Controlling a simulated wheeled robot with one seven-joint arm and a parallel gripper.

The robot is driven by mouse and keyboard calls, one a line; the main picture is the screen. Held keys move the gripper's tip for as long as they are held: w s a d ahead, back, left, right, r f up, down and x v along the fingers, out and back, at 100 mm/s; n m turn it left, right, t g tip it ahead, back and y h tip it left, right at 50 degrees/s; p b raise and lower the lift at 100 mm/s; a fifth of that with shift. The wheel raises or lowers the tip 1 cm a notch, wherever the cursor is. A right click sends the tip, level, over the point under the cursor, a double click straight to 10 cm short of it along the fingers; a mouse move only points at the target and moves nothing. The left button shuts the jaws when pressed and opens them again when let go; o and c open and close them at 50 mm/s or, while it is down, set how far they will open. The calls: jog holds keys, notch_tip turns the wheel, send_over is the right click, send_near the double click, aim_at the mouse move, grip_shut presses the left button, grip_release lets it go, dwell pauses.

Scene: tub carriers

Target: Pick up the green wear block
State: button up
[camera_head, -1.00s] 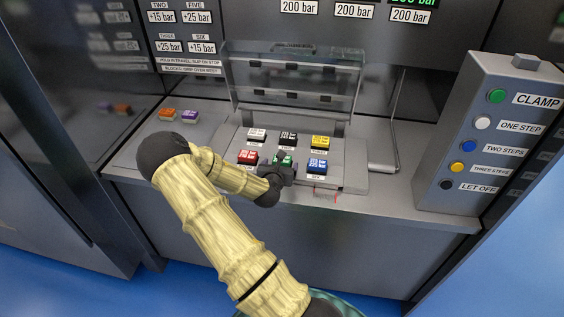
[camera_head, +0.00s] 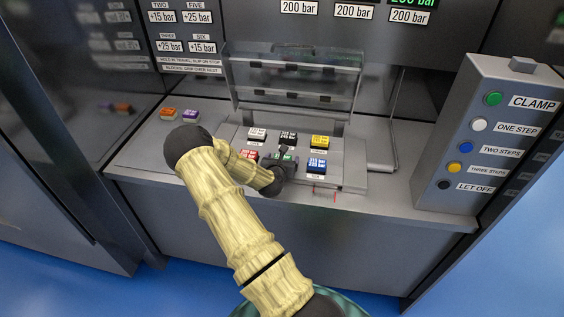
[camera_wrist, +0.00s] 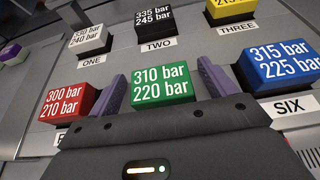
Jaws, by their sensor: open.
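The green wear block (camera_wrist: 161,85) is marked "310 bar 220 bar" and sits in the front row of the tray, in the middle place. My gripper (camera_wrist: 164,92) is open, with one purple finger on each side of the green block in the wrist view. I cannot tell whether the fingers touch it. In the head view my gripper (camera_head: 284,163) is over the front row and hides most of the green block.
Close beside it are the red block (camera_wrist: 69,103) on the left and the blue block (camera_wrist: 281,66) on the right. Behind stand the white (camera_wrist: 91,39), black (camera_wrist: 154,22) and yellow (camera_head: 320,141) blocks. A clear raised lid (camera_head: 290,80) stands behind the tray. A button box (camera_head: 480,140) is at right.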

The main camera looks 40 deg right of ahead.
dwell(0.3)
jog(key=c, duration=1.1)
jog(key=shift+r, duration=0.15)
notch_tip(320, 180, up, 10)
jog(key=shift+f+b, duration=0.1)
jog(key=shift+b, duration=0.65)
